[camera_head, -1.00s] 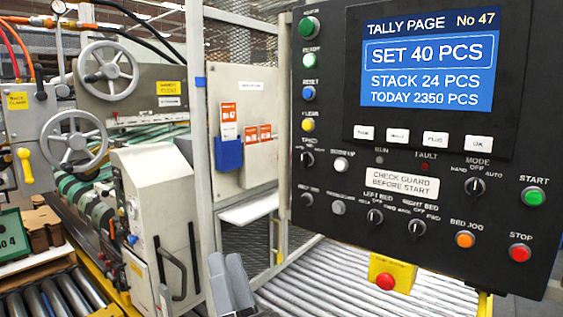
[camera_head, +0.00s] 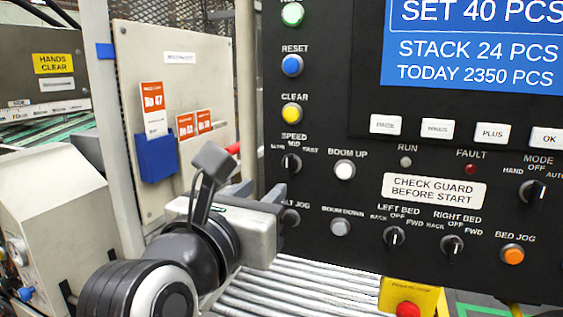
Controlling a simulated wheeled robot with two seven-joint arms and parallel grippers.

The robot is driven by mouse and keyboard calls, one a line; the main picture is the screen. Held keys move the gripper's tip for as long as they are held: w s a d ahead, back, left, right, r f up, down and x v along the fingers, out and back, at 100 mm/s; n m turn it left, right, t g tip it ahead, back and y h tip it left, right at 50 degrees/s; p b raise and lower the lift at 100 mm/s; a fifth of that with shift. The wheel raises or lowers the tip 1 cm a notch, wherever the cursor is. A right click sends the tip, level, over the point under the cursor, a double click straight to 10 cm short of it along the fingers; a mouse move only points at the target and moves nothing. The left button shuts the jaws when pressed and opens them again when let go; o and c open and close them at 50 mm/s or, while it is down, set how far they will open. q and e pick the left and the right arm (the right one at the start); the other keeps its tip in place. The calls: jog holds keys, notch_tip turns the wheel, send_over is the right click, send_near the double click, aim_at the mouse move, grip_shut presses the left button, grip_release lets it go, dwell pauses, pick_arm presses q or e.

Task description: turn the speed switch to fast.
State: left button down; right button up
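The speed switch (camera_head: 292,163) is a small black rotary knob on the left edge of the dark control panel, under the labels SPEED, SLOW, MID and FAST. Its light pointer mark shows on the knob's left side, away from FAST; its exact setting is too small to read. The gripper covers part of the jog knob below.
The boom up button (camera_head: 344,170) is close right of the switch, with the yellow clear button (camera_head: 292,113) above. The boom down button (camera_head: 340,228) is lower. A mesh guard and a cabinet (camera_head: 205,75) stand to the left. Rollers (camera_head: 300,290) run below.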

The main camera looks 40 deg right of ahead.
aim_at(287, 166)
jog(key=p+x, duration=0.1)
jog(key=x, duration=0.9)
jog(key=shift+w+p, duration=0.15)
jog(key=shift+p, duration=0.2)
grip_shut()
